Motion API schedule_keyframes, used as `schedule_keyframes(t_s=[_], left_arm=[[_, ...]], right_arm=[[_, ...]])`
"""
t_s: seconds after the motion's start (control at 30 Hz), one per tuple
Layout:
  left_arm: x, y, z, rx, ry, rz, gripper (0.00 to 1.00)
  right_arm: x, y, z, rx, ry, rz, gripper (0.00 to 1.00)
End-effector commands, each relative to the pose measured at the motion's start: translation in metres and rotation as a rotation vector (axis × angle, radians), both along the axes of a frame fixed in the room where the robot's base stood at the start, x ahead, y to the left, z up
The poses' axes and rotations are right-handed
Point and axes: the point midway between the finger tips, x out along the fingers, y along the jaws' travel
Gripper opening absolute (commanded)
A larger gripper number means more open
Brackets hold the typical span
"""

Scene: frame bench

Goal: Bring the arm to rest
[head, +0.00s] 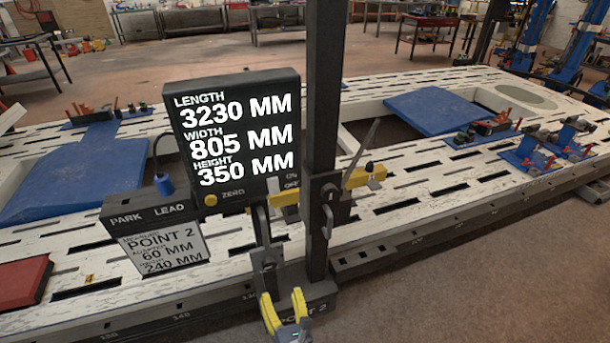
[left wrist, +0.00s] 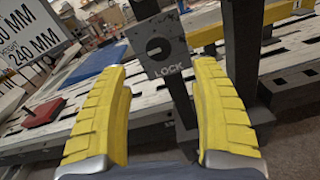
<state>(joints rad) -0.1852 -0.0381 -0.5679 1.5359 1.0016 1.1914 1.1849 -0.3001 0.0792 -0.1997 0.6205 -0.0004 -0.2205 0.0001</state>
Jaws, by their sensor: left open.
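A yellow measuring arm (head: 358,178) crosses a dark upright post (head: 322,120) and also shows in the left wrist view (left wrist: 215,33). My left gripper (head: 284,303), with yellow fingers, is just below that plate. In the left wrist view its fingers (left wrist: 165,85) stand wide apart with nothing gripped, and the LOCK plate is beyond them. My right gripper is in neither view.
A black display (head: 228,85) reads length 3230, width 805, height 350 mm. A box marked PARK LEAD (head: 150,212) carries a Point 2 card. The slotted white bench (head: 420,185) holds blue plates (head: 430,105) and clamps. A red block (head: 22,282) is at left. Floor (head: 500,290) is clear at front right.

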Motion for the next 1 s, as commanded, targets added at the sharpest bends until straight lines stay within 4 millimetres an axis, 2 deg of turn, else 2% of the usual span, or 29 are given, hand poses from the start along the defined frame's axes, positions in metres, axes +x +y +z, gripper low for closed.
schedule_keyframes(t_s=[0.07, 0.13, 0.23, 0.33, 0.4, 0.47, 0.5, 0.57, 0.7, 0.87, 1.0], left_arm=[[0.004, -0.01, 0.003, 0.102, 0.027, -0.048, 0.64], [0.009, -0.028, 0.002, 0.283, 0.064, -0.129, 0.64], [0.011, -0.056, -0.021, 0.637, 0.141, -0.27, 0.64], [0.003, -0.077, -0.068, 1.033, 0.229, -0.426, 0.64], [-0.009, -0.085, -0.111, 1.3, 0.29, -0.543, 0.64], [-0.024, -0.088, -0.147, 1.495, 0.332, -0.641, 0.64], [-0.035, -0.087, -0.17, 1.614, 0.356, -0.703, 0.64], [-0.052, -0.083, -0.204, 1.774, 0.387, -0.798, 0.64], [-0.101, -0.064, -0.277, 2.091, 0.439, -1.027, 0.64], [-0.168, -0.029, -0.348, 2.368, 0.462, -1.31, 0.64], [-0.232, 0.01, -0.397, 2.542, 0.456, -1.576, 0.64]], right_arm=[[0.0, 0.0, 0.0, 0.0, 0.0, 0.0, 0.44], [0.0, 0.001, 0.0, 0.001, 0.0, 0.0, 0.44], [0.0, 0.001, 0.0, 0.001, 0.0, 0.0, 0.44], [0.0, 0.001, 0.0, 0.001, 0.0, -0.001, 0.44], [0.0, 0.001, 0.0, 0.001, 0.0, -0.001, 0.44], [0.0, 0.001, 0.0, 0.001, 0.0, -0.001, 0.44], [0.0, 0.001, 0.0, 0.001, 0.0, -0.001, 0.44], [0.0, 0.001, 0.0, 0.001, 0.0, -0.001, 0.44], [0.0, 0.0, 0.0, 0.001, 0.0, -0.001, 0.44], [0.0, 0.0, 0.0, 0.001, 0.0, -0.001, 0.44], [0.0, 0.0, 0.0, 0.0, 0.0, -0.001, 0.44]])
